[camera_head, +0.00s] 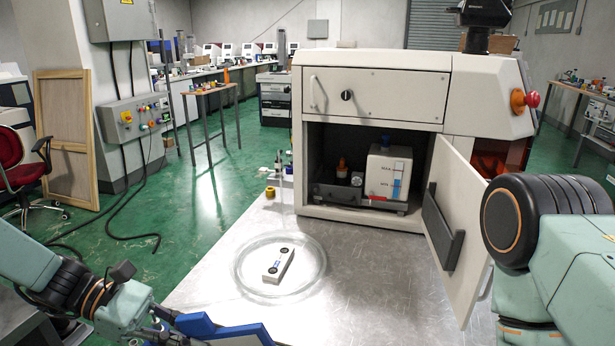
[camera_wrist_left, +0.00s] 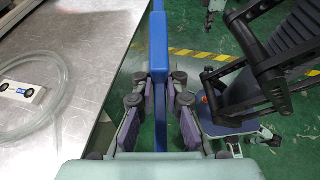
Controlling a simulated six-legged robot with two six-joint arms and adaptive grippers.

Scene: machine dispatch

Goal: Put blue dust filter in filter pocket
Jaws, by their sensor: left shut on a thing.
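The blue dust filter (camera_head: 200,327) is a flat blue panel at the bottom of the head view, beside the table's near left edge. In the left wrist view the filter (camera_wrist_left: 159,70) stands edge-on as a narrow upright strip. My left gripper (camera_head: 165,322) is shut on it; the gripper's pads (camera_wrist_left: 162,108) also show in the left wrist view. A dark pocket (camera_head: 441,228), which looks like the filter pocket, is on the inner face of the open cabinet door (camera_head: 462,210). It is apart from the filter. My right gripper is out of view; only that arm shows at the right.
A small white device (camera_head: 278,265) lies inside a coiled clear hose (camera_head: 240,280) on the metal table (camera_head: 360,290). The white cabinet (camera_head: 375,85) stands at the back with equipment inside. The open door juts forward, near my right arm. The table's front middle is clear.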

